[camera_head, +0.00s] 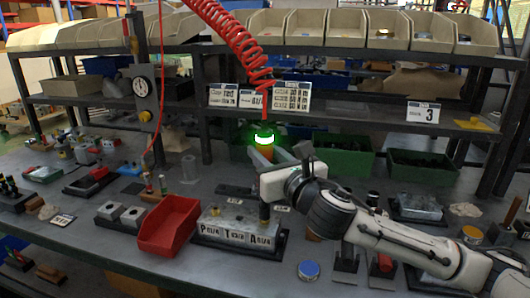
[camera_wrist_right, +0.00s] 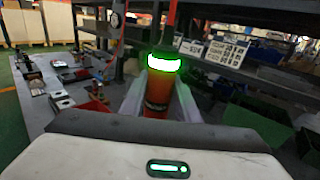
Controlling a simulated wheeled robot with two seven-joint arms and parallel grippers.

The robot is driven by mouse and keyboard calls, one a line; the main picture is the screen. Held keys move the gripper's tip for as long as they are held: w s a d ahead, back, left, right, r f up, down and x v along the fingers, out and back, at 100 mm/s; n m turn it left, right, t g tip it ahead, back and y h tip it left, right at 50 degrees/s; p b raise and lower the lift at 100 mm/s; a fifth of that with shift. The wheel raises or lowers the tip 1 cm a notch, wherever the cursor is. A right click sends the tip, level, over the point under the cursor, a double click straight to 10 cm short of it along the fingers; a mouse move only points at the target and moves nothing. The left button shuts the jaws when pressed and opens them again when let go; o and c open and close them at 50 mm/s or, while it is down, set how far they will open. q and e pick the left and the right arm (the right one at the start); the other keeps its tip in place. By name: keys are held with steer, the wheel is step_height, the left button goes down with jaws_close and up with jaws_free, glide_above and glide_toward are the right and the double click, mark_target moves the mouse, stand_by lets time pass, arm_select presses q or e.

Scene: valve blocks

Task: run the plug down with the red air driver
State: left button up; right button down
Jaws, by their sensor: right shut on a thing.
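The red air driver (camera_head: 266,153) hangs upright from a red coiled hose, with a green ring glowing near its top. My right gripper (camera_head: 272,160) is shut around its body. The driver also fills the middle of the right wrist view (camera_wrist_right: 160,88), between the two pale fingers. A grey valve block (camera_head: 238,222) with lettered labels on its front sits in a dark tray below. A dark shaft (camera_head: 264,212) below the gripper reaches down to the block's right end. The plug itself is hidden or too small to tell. My left gripper is out of view.
A red bin (camera_head: 168,226) stands left of the block. Green bins (camera_head: 422,172) stand behind my right arm. Another block (camera_head: 420,206) sits at the right. A shelf of beige bins (camera_head: 306,26) runs above the bench.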

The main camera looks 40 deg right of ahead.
steer(key=shift+f, duration=0.3)
steer(key=shift+r, duration=0.1)
stand_by(0.9)
steer(key=shift+f+p, duration=0.4)
steer(key=shift+p, duration=0.05)
stand_by(1.1)
steer(key=shift+f, duration=0.35)
stand_by(1.2)
steer(key=shift+r, duration=0.1)
